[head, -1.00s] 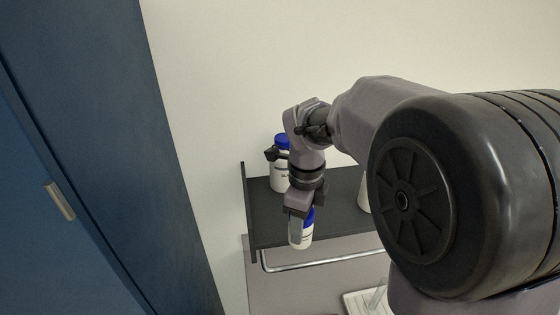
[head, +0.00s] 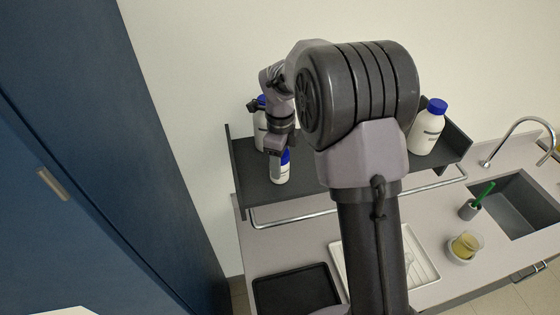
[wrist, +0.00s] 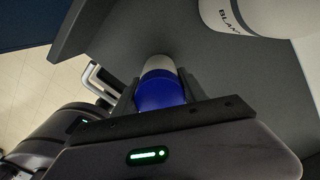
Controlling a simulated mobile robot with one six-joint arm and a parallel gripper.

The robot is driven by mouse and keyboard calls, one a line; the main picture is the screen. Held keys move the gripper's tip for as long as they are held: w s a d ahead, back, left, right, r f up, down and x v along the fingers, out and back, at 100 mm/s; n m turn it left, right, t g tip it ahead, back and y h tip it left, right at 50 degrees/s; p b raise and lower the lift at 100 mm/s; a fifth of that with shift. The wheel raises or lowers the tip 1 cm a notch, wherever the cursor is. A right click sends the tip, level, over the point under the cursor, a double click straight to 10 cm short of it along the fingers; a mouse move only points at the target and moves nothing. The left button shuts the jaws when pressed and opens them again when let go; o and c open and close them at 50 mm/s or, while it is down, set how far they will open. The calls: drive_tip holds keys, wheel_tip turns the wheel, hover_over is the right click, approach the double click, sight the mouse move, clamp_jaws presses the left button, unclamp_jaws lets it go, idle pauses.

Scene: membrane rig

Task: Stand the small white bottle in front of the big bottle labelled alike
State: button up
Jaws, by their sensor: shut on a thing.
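The small white bottle with a blue cap (head: 280,174) is in my gripper (head: 279,155), at the left part of the dark shelf. In the wrist view its blue cap (wrist: 161,92) sits between the fingers. I cannot tell whether its base touches the shelf. A big white bottle (head: 260,136) stands behind it, partly hidden by my arm. In the wrist view a big bottle (wrist: 265,12) shows a label beginning "BLAN". The small bottle's label is not readable. Another big blue-capped bottle (head: 428,130) stands at the shelf's right; its label is too small to read.
The dark shelf (head: 240,160) has a raised left end and a metal rail (head: 330,212) along its front. A blue cabinet is at left.

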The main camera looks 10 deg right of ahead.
drive_tip(key=o, duration=1.5)
drive_tip(key=shift+f, duration=0.1)
drive_tip(key=shift+r, duration=0.25)
wheel_tip(320, 180, up, 12)
drive_tip(key=shift+s+r, duration=0.1)
drive_tip(key=shift+s, duration=0.05)
drive_tip(key=s+a+r+n+t, duration=0.1)
drive_tip(key=s+r+n, duration=0.25)
drive_tip(key=s, duration=0.25)
drive_tip(key=s+a+r+n+t+y, duration=0.1)
drive_tip(key=s+r+n, duration=0.1)
drive_tip(key=s+n, duration=0.35)
drive_tip(key=s+a+r+n+t, duration=0.1)
drive_tip(key=s+r+n+t, duration=0.15)
drive_tip(key=s, duration=0.35)
drive_tip(key=s+a+f+n+t+y, duration=0.1)
drive_tip(key=s+f+n, duration=0.3)
drive_tip(key=s+n, duration=0.5)
drive_tip(key=shift+s+f, duration=0.15)
drive_tip(key=shift+s, duration=0.55)
